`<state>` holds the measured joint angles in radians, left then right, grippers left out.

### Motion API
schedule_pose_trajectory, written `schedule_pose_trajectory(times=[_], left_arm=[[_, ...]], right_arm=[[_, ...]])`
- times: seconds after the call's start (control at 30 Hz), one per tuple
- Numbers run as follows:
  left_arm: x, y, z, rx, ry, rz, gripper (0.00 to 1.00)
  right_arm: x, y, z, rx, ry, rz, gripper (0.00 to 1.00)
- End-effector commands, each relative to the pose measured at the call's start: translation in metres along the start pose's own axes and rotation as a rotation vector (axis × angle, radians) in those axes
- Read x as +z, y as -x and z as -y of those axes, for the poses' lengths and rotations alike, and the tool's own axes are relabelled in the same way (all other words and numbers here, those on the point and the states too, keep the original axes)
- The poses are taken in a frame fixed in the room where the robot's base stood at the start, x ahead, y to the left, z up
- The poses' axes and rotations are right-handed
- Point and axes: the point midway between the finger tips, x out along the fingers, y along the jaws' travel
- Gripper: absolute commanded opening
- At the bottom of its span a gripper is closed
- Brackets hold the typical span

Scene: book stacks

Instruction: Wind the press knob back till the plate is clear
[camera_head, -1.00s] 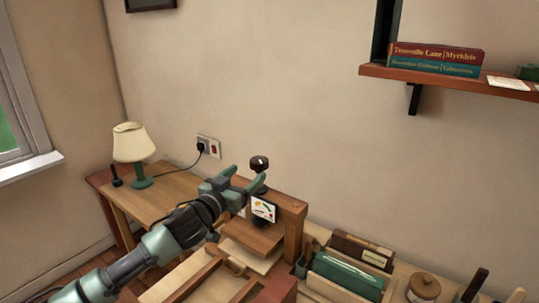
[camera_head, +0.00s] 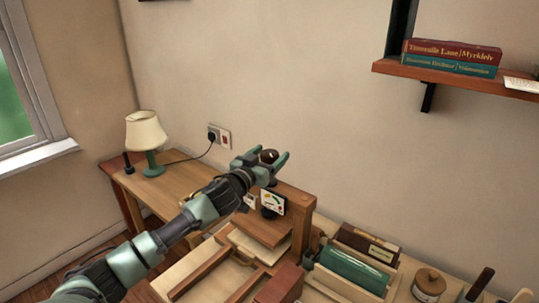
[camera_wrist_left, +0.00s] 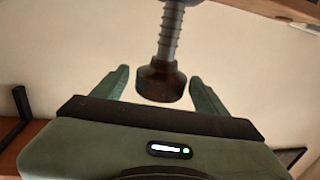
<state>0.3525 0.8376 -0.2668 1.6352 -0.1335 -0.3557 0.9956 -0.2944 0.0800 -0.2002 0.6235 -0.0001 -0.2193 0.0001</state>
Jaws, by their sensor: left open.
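The dark round press knob (camera_head: 268,157) stands above the wooden press frame (camera_head: 299,202) on the desk. My left gripper (camera_head: 272,158) is open at the knob, with a finger to either side. In the left wrist view the knob (camera_wrist_left: 161,80) sits between the open fingertips, with gaps visible on both sides. A threaded screw (camera_wrist_left: 169,35) runs from it. A wooden board (camera_head: 264,229), which looks like the plate, lies low in the frame; its clearance cannot be told. My right gripper is not in view.
A gauge card (camera_head: 272,203) is on the frame's front. A lamp (camera_head: 147,135) stands at the left. A shelf (camera_head: 450,78) with books (camera_head: 452,52) is above.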

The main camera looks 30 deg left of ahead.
Motion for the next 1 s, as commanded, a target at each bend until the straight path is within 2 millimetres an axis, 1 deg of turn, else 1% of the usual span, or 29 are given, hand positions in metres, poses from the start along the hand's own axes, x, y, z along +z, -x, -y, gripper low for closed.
schedule_pose_trajectory(times=[0.03,0.07,0.1,0.17,0.2,0.27,0.3,0.47,0.67,0.87,1.0], left_arm=[[0.0,0.0,0.0,0.0,0.0,0.0,0.73],[0.0,0.0,0.0,0.0,0.0,0.0,0.7],[0.0,0.0,0.0,0.0,0.0,0.0,0.59],[0.0,0.0,0.0,0.0,0.0,0.0,0.43],[0.0,0.0,0.0,0.0,0.0,0.0,0.32],[0.0,0.0,0.0,0.0,0.0,0.0,0.15],[0.0,0.0,0.0,-0.001,0.0,0.0,0.11],[0.001,0.0,0.0,-0.011,0.002,0.0,0.11],[0.002,0.0,-0.002,-0.081,0.007,-0.002,0.11],[0.004,0.0,-0.003,-0.214,0.011,-0.002,0.11],[0.004,0.0,-0.002,-0.315,0.011,-0.001,0.11]], right_arm=[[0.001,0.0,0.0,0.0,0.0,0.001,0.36],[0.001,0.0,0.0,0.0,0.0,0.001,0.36],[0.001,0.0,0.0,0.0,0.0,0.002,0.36],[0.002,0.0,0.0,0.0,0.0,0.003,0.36],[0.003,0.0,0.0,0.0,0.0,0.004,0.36],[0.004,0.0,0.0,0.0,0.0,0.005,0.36],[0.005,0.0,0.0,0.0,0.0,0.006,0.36],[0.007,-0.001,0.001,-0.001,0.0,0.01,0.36],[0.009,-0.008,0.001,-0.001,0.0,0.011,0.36],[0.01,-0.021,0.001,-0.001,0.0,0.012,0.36],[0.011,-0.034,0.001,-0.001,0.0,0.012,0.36]])
